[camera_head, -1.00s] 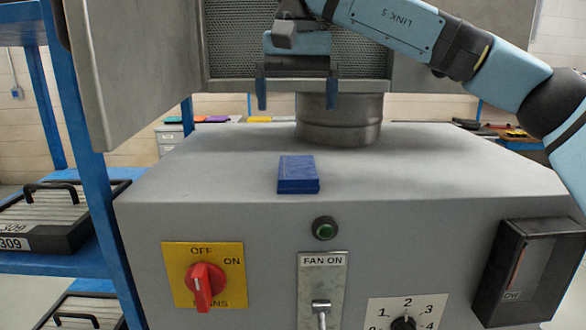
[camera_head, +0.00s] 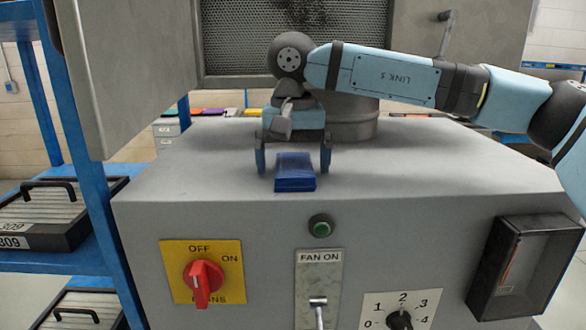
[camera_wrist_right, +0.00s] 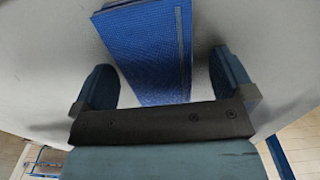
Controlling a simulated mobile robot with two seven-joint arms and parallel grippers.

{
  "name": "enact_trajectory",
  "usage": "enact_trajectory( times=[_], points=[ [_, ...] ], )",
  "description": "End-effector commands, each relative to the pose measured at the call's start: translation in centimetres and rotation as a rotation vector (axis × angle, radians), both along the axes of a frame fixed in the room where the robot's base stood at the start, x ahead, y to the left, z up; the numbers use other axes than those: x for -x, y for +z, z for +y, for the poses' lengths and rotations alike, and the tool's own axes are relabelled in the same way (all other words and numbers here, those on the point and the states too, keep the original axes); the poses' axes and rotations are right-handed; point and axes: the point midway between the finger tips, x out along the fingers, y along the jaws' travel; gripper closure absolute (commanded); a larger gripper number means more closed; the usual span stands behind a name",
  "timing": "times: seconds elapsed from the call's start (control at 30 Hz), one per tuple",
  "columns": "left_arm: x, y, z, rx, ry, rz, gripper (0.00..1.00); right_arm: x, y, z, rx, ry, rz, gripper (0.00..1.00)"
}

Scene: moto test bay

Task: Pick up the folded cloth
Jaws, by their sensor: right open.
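The folded cloth (camera_head: 295,172) is a small blue rectangular stack lying flat on top of the grey cabinet, near its front edge. My right gripper (camera_head: 293,160) is open, low over the cabinet top, with one finger on each side of the cloth's back part. In the right wrist view the cloth (camera_wrist_right: 150,50) runs between the two fingers of the gripper (camera_wrist_right: 165,82), with a gap on both sides. Neither finger seems to touch it. My left gripper is not in view.
The grey cabinet top (camera_head: 430,165) is bare around the cloth. A round metal duct (camera_head: 350,122) stands behind the gripper. The cabinet front carries a red rotary switch (camera_head: 203,280), a green button (camera_head: 321,226) and a black gauge box (camera_head: 524,270). A blue shelf rack (camera_head: 95,190) stands left.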

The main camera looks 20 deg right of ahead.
Motion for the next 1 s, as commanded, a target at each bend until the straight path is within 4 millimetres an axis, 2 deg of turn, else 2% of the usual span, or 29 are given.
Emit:
enact_trajectory(
  times=[0.07,0.2,0.3,0.57,0.73,0.87,1.0],
  points=[
    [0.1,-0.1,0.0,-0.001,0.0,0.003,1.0,0.0,0.0,0.0,0.0,0.0,0.0,0.0],
    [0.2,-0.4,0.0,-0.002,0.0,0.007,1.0,0.0,0.0,0.0,0.0,0.0,0.0,0.32],
    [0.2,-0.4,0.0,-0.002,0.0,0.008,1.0,0.0,0.0,0.0,0.0,0.0,0.0,0.51],
    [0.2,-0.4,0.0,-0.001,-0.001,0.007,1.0,0.0,0.1,0.0,0.0,0.0,0.0,0.51],
    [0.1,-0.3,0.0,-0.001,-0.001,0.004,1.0,0.0,0.9,0.0,-0.001,0.0,0.0,0.51],
    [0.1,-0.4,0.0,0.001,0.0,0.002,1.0,0.0,2.6,0.0,-0.003,0.0,-0.001,0.51],
    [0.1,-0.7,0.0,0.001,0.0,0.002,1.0,0.0,5.7,0.1,-0.002,0.0,-0.003,0.51]
  ],
)
